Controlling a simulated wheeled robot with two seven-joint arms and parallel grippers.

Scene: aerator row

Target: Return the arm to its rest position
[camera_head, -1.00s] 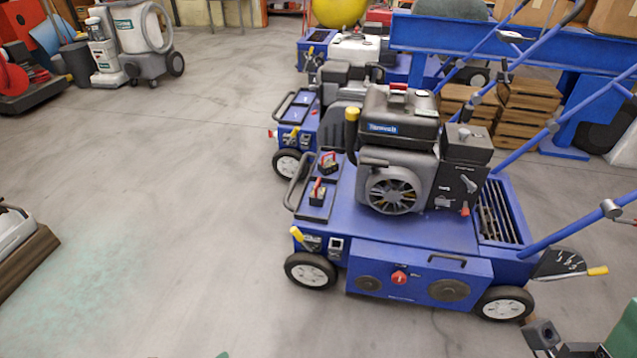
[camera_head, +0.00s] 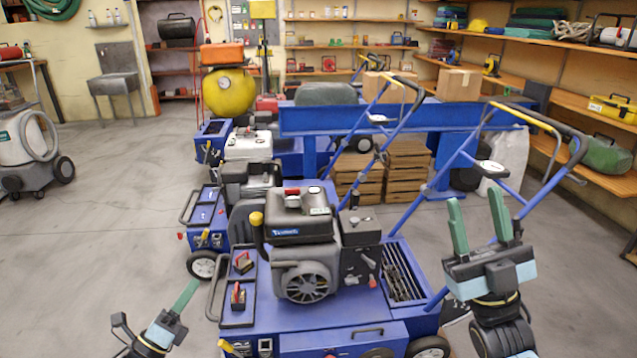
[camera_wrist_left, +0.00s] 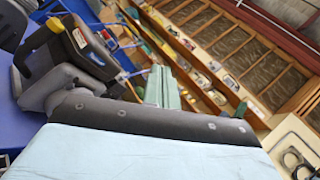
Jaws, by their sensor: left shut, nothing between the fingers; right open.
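My left gripper (camera_head: 186,297) is at the lower left of the head view, beside the front left corner of the nearest blue aerator (camera_head: 330,312). Its green fingers are together with nothing between them; they also show in the left wrist view (camera_wrist_left: 160,88). My right gripper (camera_head: 484,222) is at the right of the head view, pointing up. Its two green fingers are apart and empty, in front of the aerator's blue handle (camera_head: 465,150). The aerator's black engine (camera_head: 303,250) also shows at the left of the left wrist view (camera_wrist_left: 85,50).
More blue aerators stand in a row behind the nearest one. Shelves (camera_head: 560,80) line the right wall. A grey machine (camera_head: 30,150) stands at far left. The floor (camera_head: 110,230) left of the row is clear.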

